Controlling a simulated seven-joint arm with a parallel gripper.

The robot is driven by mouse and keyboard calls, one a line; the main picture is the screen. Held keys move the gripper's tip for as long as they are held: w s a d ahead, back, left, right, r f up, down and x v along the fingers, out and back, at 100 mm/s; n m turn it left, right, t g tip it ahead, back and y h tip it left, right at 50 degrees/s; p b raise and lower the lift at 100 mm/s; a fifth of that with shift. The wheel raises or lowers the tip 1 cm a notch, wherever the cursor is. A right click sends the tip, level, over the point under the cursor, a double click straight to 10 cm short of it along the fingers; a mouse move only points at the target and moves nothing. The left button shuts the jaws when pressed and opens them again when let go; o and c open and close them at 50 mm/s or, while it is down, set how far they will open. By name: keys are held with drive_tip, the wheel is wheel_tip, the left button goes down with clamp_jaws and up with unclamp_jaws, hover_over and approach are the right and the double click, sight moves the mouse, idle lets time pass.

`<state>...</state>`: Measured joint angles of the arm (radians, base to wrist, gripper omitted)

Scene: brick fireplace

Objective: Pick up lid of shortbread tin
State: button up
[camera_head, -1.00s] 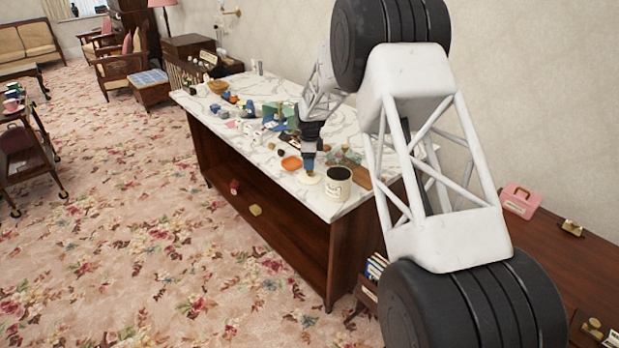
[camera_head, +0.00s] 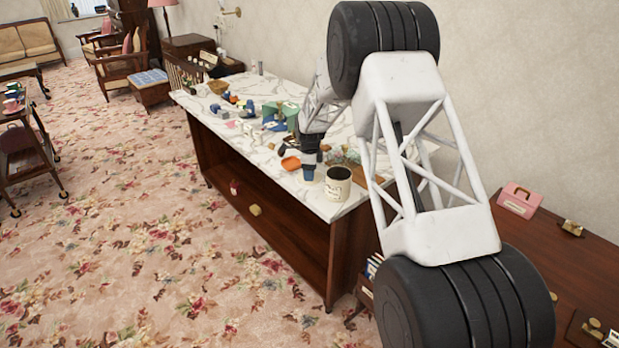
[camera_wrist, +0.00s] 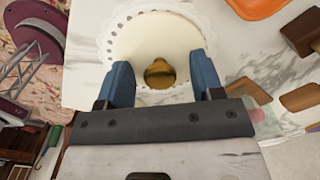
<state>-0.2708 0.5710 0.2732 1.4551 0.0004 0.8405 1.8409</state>
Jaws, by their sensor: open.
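A cream round lid with a scalloped white rim (camera_wrist: 150,38) and a gold knob (camera_wrist: 159,74) lies on the marble top in the wrist view. My gripper (camera_wrist: 161,66) is open over it, with one blue finger on each side of the knob and a gap on both sides. The lid is mostly hidden there. I cannot tell whether the fingertips touch the lid.
A wooden board (camera_head: 345,158) and many small items crowd the marble table (camera_head: 305,205). The table's front edge is close to my gripper.

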drive_tip(key=shift+c, duration=0.4)
drive_tip(key=c, duration=0.9)
drive_tip(key=shift+r, duration=5)
drive_tip(key=shift+m, duration=0.6)
drive_tip(key=s+d+r, duration=0.2)
drive_tip(key=s+d, duration=0.1)
drive_tip(key=s+d+r, duration=0.2)
drive_tip(key=s+d, duration=0.1)
drive_tip(key=d, duration=0.1)
drive_tip(key=s+d+r, duration=0.2)
drive_tip(key=d, duration=0.1)
drive_tip(key=shift+s+d+r, duration=0.2)
drive_tip(key=shift+s+d, duration=0.1)
drive_tip(key=shift+s, duration=0.1)
